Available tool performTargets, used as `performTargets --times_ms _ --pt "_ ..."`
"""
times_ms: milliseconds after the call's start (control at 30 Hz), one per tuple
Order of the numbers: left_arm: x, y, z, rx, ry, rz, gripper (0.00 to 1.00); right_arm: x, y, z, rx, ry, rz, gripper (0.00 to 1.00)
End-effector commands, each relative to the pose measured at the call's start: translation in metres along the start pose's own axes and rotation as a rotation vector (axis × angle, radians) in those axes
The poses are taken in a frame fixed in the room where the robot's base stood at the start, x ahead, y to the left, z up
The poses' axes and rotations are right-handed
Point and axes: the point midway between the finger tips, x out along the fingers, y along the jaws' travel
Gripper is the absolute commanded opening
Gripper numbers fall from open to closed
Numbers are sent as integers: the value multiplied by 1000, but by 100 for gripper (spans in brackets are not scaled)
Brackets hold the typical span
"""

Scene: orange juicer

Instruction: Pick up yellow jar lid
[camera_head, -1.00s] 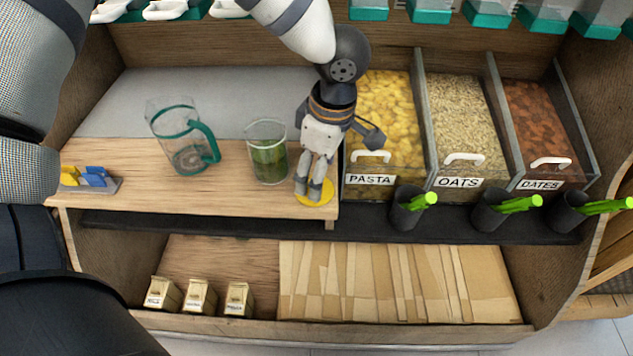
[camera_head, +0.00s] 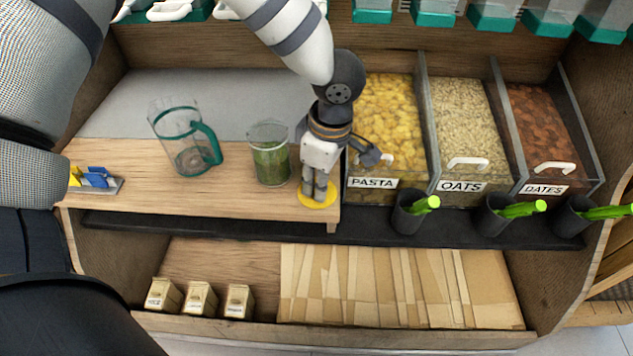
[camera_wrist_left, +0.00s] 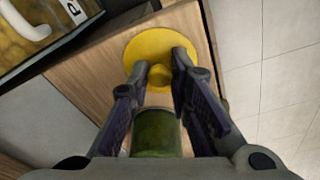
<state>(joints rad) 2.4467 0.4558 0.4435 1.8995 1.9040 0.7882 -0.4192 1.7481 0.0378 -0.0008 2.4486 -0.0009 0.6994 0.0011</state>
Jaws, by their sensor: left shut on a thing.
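The yellow jar lid (camera_head: 331,196) is a flat round disc with a small knob. It is at the front right corner of the wooden board, right of a glass jar (camera_head: 270,164) with green contents. My left gripper (camera_head: 317,194) points down over the lid and is shut on its knob. In the left wrist view the lid (camera_wrist_left: 160,43) shows with its knob between the two fingertips (camera_wrist_left: 160,70). The lid seems to be at the board's surface; I cannot tell if there is a gap. My right gripper is not in view.
A clear pitcher with a teal handle (camera_head: 209,143) stands on the board (camera_head: 150,195). Pasta (camera_head: 385,110), oats (camera_head: 465,115) and dates (camera_head: 545,125) bins stand to the right. Dark cups with green handles (camera_head: 408,215) are in front of them. Small boxes (camera_head: 200,298) sit below.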

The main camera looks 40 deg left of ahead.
Motion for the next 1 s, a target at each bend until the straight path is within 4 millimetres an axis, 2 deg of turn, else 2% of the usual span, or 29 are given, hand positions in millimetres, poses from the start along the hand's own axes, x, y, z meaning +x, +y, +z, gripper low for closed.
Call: performTargets --times_ms 33,333,467,533,767,900,1000 --pt "6 -4 -1 0 4 -13 0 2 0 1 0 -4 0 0" --pt "5 -5 -2 0 5 -18 0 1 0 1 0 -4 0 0" --pt "-12 -3 -3 -2 3 -12 0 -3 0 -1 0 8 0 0" --pt "-30 -2 -5 -2 1 -8 0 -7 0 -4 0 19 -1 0" --pt "-103 -50 8 2 -1 9 0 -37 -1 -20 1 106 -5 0" --pt "-119 -91 23 5 2 4 0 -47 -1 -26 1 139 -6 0" --pt "-128 -111 30 3 2 1 0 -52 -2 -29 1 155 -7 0"
